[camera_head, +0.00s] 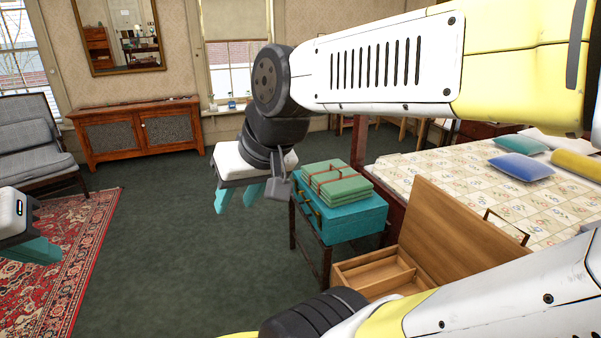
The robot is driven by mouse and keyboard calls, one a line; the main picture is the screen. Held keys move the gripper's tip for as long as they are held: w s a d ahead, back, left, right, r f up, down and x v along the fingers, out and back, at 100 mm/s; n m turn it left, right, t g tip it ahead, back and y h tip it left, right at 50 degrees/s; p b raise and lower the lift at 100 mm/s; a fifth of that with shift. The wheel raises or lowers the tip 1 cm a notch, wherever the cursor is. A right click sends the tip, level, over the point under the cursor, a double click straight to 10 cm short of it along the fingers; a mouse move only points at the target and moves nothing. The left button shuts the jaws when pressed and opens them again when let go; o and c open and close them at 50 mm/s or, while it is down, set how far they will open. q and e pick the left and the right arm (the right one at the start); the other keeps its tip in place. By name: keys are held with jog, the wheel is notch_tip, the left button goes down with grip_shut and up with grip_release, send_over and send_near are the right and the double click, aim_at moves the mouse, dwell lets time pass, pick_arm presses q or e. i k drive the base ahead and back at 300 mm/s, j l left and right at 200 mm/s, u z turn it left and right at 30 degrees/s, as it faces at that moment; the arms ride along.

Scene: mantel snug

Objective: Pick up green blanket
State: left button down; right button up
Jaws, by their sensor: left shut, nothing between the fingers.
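The green blanket (340,189) is folded into a flat stack with brown straps around it. It lies on a teal case (350,220), which rests on a dark wooden stand (326,262). My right gripper (240,195) hangs to the left of the blanket, fingers pointing down. Its teal fingers are apart with nothing seen between them, and it does not touch the blanket. My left gripper (38,252) is at the far left edge, over the rug, shut and empty, away from the blanket and partly cut off by the frame.
An open wooden box (377,272) with its lid raised stands right of the stand. A bed (450,180) with pillows is behind it. A wooden cabinet (138,131) is at the back wall, a grey bench (35,150) at left. The dark green carpet between is clear.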

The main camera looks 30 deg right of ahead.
aim_at(334, 182)
jog(key=i+z, duration=0.35)
jog(key=i, duration=0.4)
jog(key=i+j+z, duration=0.2)
jog(key=i+z, duration=0.15)
jog(key=i, duration=0.45)
jog(key=i+l+z, duration=0.15)
jog(key=i+z, duration=0.2)
jog(key=i+l+z, duration=0.1)
jog(key=i+z, duration=0.65)
